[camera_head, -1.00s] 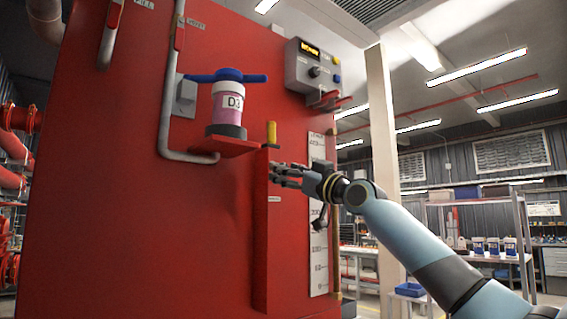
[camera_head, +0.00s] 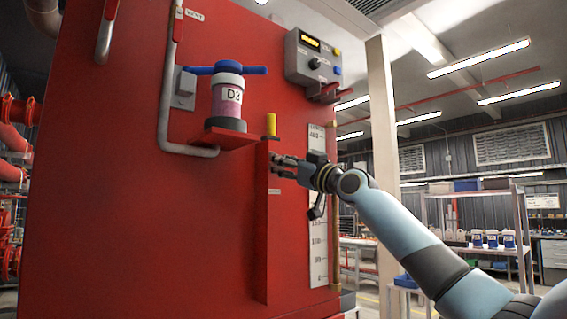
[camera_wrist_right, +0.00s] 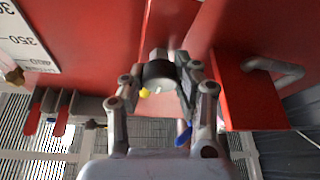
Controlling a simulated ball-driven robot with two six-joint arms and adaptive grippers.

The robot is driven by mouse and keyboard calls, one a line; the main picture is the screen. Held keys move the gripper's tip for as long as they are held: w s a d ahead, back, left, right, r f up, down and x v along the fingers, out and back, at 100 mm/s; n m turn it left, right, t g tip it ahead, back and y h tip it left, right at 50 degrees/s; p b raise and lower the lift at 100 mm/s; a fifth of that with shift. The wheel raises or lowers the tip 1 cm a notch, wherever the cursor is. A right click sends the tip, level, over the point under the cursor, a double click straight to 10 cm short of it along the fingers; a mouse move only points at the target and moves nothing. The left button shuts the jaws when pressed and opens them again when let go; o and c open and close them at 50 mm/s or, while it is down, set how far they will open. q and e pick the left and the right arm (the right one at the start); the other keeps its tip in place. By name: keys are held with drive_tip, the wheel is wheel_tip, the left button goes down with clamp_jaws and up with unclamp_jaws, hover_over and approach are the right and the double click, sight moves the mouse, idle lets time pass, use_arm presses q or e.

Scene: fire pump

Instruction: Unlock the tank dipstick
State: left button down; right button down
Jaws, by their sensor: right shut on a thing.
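The tank dipstick shows as a yellow handle (camera_head: 271,125) on top of a narrow red upright tube (camera_head: 268,215) on the front of the red tank (camera_head: 120,180). My right gripper (camera_head: 274,165) is in front of the upper tube, just below the handle in the head view. A bit of yellow shows beside that piece, mostly hidden. I cannot tell whether the piece is joined to the dipstick. My left gripper is out of view.
A red shelf (camera_head: 218,138) holds a pink canister (camera_head: 228,98) with a blue handle, left of the tube. A white level scale (camera_head: 318,240) is to the right. A grey control box (camera_head: 311,58) with red levers hangs above. Open room lies to the right.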

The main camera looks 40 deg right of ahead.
drive_tip(key=shift+f+n+g+y+b, duration=0.15)
drive_tip(key=shift+n+g+y+b, duration=0.35)
drive_tip(key=shift+n+b, duration=1.35)
drive_tip(key=shift+f+n+g+y+b, duration=0.15)
drive_tip(key=shift+n+y+b, duration=0.85)
drive_tip(key=shift+b, duration=1.35)
drive_tip(key=n, duration=0.1)
drive_tip(key=n+g+b, duration=0.1)
drive_tip(key=shift+r+n, duration=0.2)
drive_tip(key=shift+n, duration=0.15)
drive_tip(key=n+g+y, duration=0.1)
drive_tip(key=n, duration=0.2)
drive_tip(key=shift+r, duration=0.1)
drive_tip(key=shift+n+g, duration=0.55)
drive_tip(key=shift+n, duration=0.65)
drive_tip(key=n+g+p, duration=0.1)
drive_tip(key=n, duration=0.1)
drive_tip(key=shift+r+n+p, duration=0.1)
drive_tip(key=shift+n+p, duration=0.3)
drive_tip(key=n+g+p, duration=0.1)
drive_tip(key=n+p, duration=0.1)
drive_tip(key=n, duration=0.1)
drive_tip(key=shift+n+g+h+p, duration=0.5)
drive_tip(key=shift+n+h+p, duration=0.2)
drive_tip(key=shift+n+p, duration=0.55)
drive_tip(key=shift+f, duration=0.25)
